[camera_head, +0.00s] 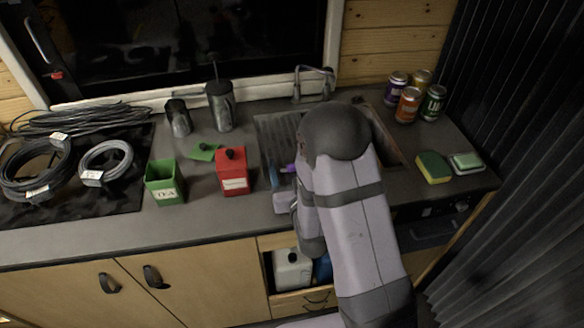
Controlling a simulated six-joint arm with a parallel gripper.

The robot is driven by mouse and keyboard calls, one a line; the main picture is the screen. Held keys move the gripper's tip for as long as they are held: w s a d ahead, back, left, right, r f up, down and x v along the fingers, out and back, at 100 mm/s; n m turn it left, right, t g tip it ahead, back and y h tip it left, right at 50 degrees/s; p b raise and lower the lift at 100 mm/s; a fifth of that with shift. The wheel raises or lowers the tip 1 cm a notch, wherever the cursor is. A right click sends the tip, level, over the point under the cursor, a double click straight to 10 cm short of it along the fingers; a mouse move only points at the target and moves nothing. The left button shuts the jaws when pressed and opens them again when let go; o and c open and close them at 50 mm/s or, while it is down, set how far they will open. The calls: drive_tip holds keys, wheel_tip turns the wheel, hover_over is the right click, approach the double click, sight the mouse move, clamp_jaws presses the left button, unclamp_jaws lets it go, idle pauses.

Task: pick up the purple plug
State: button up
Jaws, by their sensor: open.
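A small purple patch, which looks like the purple plug (290,168), shows at the left edge of the sink, just left of my arm. Most of it is hidden, and I cannot tell how it lies. My gripper (281,176) is partly in view beside the purple patch, at the sink's front left. It is open; my arm covers much of it. I cannot tell whether it touches the plug.
A red canister (233,172) stands close on the left, with a green tea tin (164,183) beyond it. The sink (275,130) has a tap (297,85) behind. Several cans (408,105), a sponge (433,168) and a soap dish (466,163) are right. Cable coils lie far left.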

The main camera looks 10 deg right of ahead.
sight(291, 166)
drive_tip(key=c, duration=1.1)
drive_tip(key=shift+c, duration=0.2)
drive_tip(key=shift+w+r, duration=0.1)
drive_tip(key=shift+r, duration=0.05)
drive_tip(key=shift+r, duration=4.85)
